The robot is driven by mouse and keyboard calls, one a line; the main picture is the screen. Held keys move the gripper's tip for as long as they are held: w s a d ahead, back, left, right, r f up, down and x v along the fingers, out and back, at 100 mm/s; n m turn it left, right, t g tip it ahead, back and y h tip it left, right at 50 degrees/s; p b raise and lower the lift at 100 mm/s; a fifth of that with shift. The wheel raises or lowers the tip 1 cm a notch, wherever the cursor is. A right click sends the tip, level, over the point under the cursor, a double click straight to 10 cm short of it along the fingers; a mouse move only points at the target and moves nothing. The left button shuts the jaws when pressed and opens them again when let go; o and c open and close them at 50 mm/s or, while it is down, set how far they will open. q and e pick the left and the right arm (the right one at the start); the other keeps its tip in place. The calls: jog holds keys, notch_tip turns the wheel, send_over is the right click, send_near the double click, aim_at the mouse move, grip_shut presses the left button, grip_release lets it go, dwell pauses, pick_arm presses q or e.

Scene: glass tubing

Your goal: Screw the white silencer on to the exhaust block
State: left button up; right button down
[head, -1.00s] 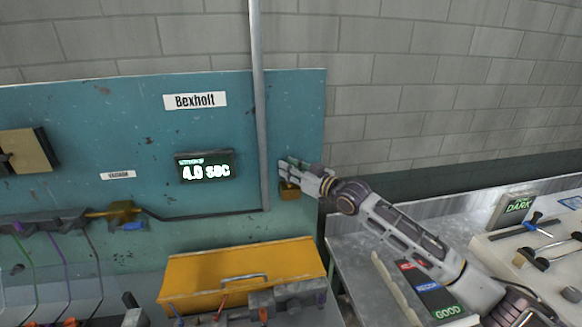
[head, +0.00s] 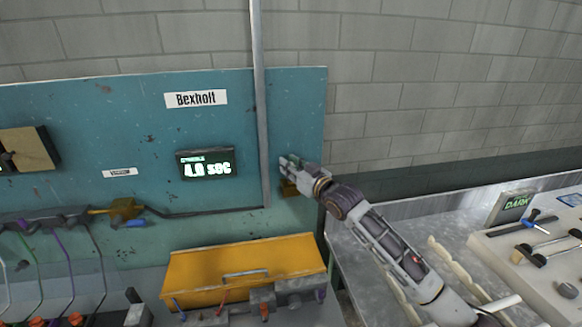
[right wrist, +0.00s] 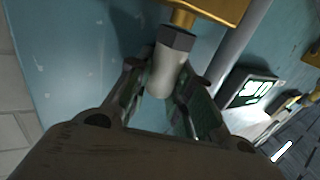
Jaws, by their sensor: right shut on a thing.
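The white silencer (right wrist: 164,71) has a pale rounded body and a dark hex collar. My right gripper (right wrist: 165,88) is shut on its body in the right wrist view. In the head view the exhaust block (head: 289,188) is on the right part of the teal panel, partly behind my right gripper (head: 287,170). The silencer is hidden there. My left gripper is not in view.
A grey vertical pipe (head: 262,120) runs just left of the block. A display (head: 206,164) reads 4.0 sec. A yellow toolbox (head: 240,267) stands below. A bench (head: 370,265) with trays and a white board (head: 535,255) is at the right.

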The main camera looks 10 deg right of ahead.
jog(key=shift+r+m+t+h, duration=0.1)
jog(key=shift+m+t+h, duration=0.4)
jog(key=shift+m+h, duration=0.75)
jog(key=shift+m+t+h+b, duration=0.3)
jog(key=shift+m+h+b, duration=0.5)
jog(key=shift+h, duration=1.15)
jog(key=c, duration=1.3)
grip_release()
jog(key=shift+w, duration=0.1)
jog(key=shift+o, duration=0.2)
jog(key=shift+p, duration=0.35)
jog(key=shift+n+y+p, duration=0.55)
jog(key=shift+n+y, duration=0.1)
jog(key=shift+y, duration=0.35)
jog(key=shift+n+y, duration=0.5)
jog(key=shift+y, duration=0.2)
jog(key=shift+s+d+n+g+y, duration=0.1)
jog(key=shift+n+g+y, duration=0.3)
jog(key=shift+y, duration=0.3)
jog(key=shift+s+d+n+g+y, duration=0.1)
jog(key=shift+n+g+y, duration=0.3)
jog(key=shift+y, duration=0.3)
jog(key=shift+a+n+g+y, duration=0.3)
jog(key=shift+n+y, duration=0.2)
jog(key=shift+y, duration=0.2)
